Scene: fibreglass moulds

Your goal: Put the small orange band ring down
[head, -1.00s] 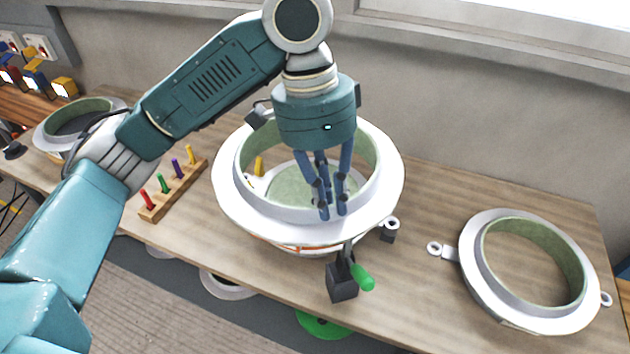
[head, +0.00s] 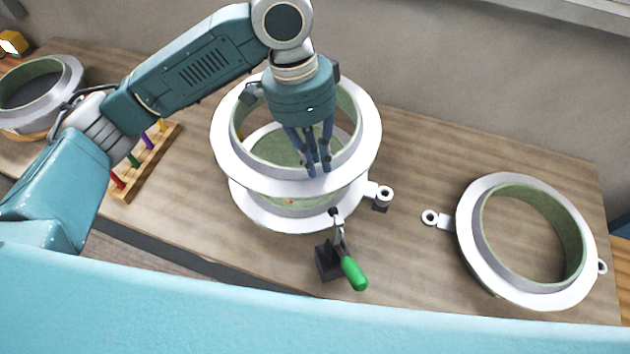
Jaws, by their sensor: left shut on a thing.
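My left gripper (head: 316,170) is shut on the near wall of a ring with a broad white flange and a pale green inside (head: 228,150), which I take to be the small orange band ring. Its fingers reach down inside the opening. The ring is roughly level, over a second white-flanged ring part (head: 262,215) on the table. A small orange mark shows between the two. I cannot tell whether the upper ring touches the lower part. My right gripper is not in view.
A toggle clamp with a green handle (head: 353,273) stands just in front of the stack. Another ring mould (head: 480,285) lies at right, and one more (head: 72,75) at far left. A wooden peg rack (head: 155,165) stands left. The table (head: 415,150) is bare behind the right ring.

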